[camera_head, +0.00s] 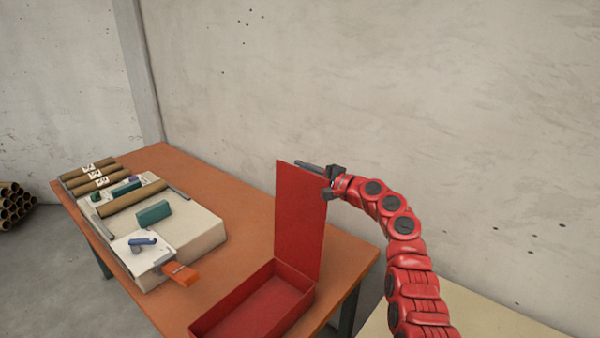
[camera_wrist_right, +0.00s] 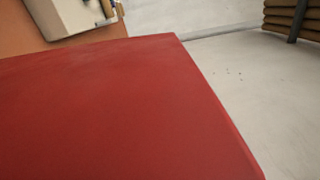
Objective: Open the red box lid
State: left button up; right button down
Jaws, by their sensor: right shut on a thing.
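The red box (camera_head: 215,323) sits on the orange table near its front right part, and its inside looks empty. Its red lid (camera_head: 299,222) stands about upright at the box's back edge. My right gripper (camera_head: 328,178) is at the lid's upper right edge and is shut on it. In the right wrist view the lid (camera_wrist_right: 110,110) fills much of the picture, and the fingers do not show. My left gripper is not in view.
The orange table (camera_head: 232,192) carries a pale winder machine (camera_head: 205,235) with brown tubes (camera_head: 133,198) left of the box. A concrete wall (camera_head: 400,90) stands behind. Stacked tubes (camera_head: 14,208) lie at the far left.

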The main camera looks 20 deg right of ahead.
jog(key=shift+r, duration=0.1)
jog(key=c, duration=0.8)
grip_release()
jog(key=shift+c, duration=0.2)
jog(key=shift+s+d, duration=0.1)
jog(key=b+v, duration=0.2)
jog(key=v, duration=1.5)
